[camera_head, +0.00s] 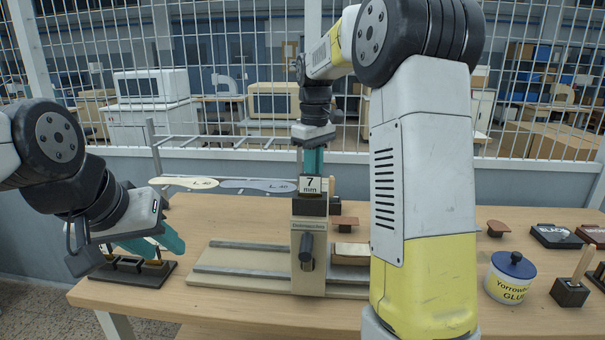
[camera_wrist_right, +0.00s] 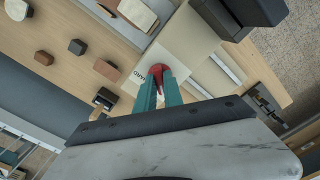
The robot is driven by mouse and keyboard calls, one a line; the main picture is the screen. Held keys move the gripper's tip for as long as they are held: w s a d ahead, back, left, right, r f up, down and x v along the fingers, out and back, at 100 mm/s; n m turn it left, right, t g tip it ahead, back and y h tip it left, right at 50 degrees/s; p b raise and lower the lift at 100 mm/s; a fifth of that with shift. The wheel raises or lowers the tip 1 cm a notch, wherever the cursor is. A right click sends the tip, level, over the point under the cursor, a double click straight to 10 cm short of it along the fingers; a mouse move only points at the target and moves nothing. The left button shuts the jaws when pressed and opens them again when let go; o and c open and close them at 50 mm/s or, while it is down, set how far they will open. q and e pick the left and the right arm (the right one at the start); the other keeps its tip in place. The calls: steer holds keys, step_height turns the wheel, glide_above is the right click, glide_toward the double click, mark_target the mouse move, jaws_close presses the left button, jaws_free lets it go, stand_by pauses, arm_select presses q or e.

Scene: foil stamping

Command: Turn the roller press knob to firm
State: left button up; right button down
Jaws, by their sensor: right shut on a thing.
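The roller press stands mid-table: a beige upright (camera_head: 308,222) with a dark crank handle (camera_head: 307,252), on a base with metal rails (camera_head: 235,270). My right gripper (camera_head: 313,168) points down at the top of the press. In the right wrist view its teal fingers (camera_wrist_right: 161,92) are shut on a red knob (camera_wrist_right: 157,73). The fingers hide part of the knob, and its setting cannot be read.
Insole shapes (camera_head: 258,186) rest on a rack behind the press. A glue pot (camera_head: 511,278), a brush holder (camera_head: 570,292) and ink pads (camera_head: 555,236) stand at the right. My right arm blocks the view of the table right of the press. A wire fence runs behind.

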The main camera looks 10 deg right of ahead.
steer(key=m, duration=0.5)
steer(key=shift+f, duration=0.1)
steer(key=m, duration=0.5)
stand_by(0.4)
steer(key=c, duration=1.5)
jaws_free()
steer(key=shift+o, duration=0.2)
step_height(320, 180, up, 8)
steer(key=shift+f, duration=0.1)
steer(key=shift+s, duration=0.1)
